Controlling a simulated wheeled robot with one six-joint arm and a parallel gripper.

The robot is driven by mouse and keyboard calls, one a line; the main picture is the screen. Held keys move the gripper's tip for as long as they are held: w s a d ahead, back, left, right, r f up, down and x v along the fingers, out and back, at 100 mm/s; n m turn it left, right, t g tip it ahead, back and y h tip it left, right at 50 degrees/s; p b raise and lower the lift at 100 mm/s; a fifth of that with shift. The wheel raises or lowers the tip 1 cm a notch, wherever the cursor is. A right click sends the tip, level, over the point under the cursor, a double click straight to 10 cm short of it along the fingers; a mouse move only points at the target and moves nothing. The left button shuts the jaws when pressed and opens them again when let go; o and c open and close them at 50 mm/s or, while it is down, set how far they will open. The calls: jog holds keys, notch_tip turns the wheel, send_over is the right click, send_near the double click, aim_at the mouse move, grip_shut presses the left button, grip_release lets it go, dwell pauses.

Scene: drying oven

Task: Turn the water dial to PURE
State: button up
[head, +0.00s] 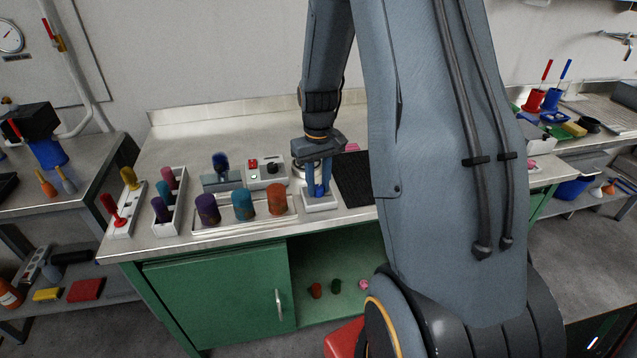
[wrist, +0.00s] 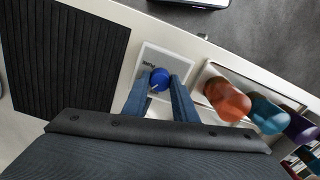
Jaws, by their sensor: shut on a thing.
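The water dial is a round blue knob (wrist: 159,79) with a pale pointer mark, on a small white plate (wrist: 152,58) on the bench. In the wrist view a dark label is printed on the plate beside the knob; it looks like PURE, and the pointer's exact setting is hard to tell. My gripper (wrist: 160,88) has its two blue fingers on either side of the knob and is shut on it. In the head view my gripper (head: 318,190) points straight down at the white plate (head: 321,203), and its fingers mostly hide the knob.
A tray (head: 240,222) with orange, teal and purple cylinders stands just left of the dial. A black ribbed mat (head: 353,178) lies right of it. A grey box with a red button (head: 267,170) stands behind. The bench's front edge is close to the dial.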

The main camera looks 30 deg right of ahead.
jog(key=m, duration=0.4)
jog(key=shift+m, duration=0.3)
jog(key=m, duration=0.4)
jog(key=shift+w+m, duration=0.1)
jog(key=shift+m, duration=0.2)
jog(key=m, duration=0.4)
jog(key=shift+m+p, duration=0.3)
jog(key=shift+m, duration=1.8)
jog(key=shift+r, duration=0.1)
jog(key=o, duration=1)
jog(key=shift+o, duration=0.2)
